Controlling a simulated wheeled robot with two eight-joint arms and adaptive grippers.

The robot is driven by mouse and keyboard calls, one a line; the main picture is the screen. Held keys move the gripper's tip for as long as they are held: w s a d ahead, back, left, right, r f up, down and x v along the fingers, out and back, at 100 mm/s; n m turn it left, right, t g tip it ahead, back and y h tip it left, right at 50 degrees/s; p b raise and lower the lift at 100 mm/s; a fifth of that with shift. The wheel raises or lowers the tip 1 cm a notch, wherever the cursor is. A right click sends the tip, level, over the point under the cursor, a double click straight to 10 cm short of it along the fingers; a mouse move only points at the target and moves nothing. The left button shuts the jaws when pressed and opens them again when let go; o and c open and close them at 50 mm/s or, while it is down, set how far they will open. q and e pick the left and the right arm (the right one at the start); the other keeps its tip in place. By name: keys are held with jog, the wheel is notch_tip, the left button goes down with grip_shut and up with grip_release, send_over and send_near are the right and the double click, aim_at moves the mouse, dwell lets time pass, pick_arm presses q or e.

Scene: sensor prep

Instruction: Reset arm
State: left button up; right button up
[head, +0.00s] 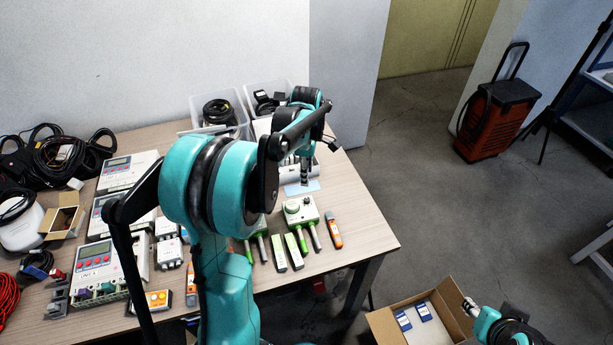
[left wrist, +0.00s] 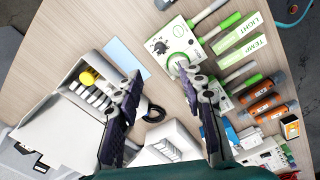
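My left gripper (head: 304,178) points down over the back right part of the wooden table, near a light blue card. In the left wrist view its two fingers (left wrist: 158,74) stand wide apart with nothing held between them. A white and green sensor unit (left wrist: 172,45) lies on the table just beyond the fingers; it also shows in the head view (head: 299,209). The light blue card (left wrist: 128,58) lies beside it. My right gripper (head: 470,306) shows only in part at the bottom right, by an open cardboard box; its fingers are too small to read.
The wooden table (head: 362,228) carries white instruments (head: 127,171), cables (head: 60,155), green-and-white boxes (head: 294,247) and an orange tool (head: 333,230). Clear bins (head: 236,108) stand at the back. The cardboard box (head: 388,326) holds blue-and-white packs. Floor at right is largely free.

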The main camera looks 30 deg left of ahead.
dwell(0.4)
pick_arm(q)
jog(key=s+d+r+m+t, duration=0.3)
jog(key=s+d+r+m, duration=0.3)
jog(key=s+d+m, duration=0.4)
jog(key=s+d+f+m+t, duration=0.1)
jog(key=s+d+m+t, duration=0.3)
jog(key=m, duration=0.8)
jog(key=shift+s+d+f, duration=0.15)
jog(key=shift+s+d, duration=0.95)
jog(key=shift+s, duration=0.9)
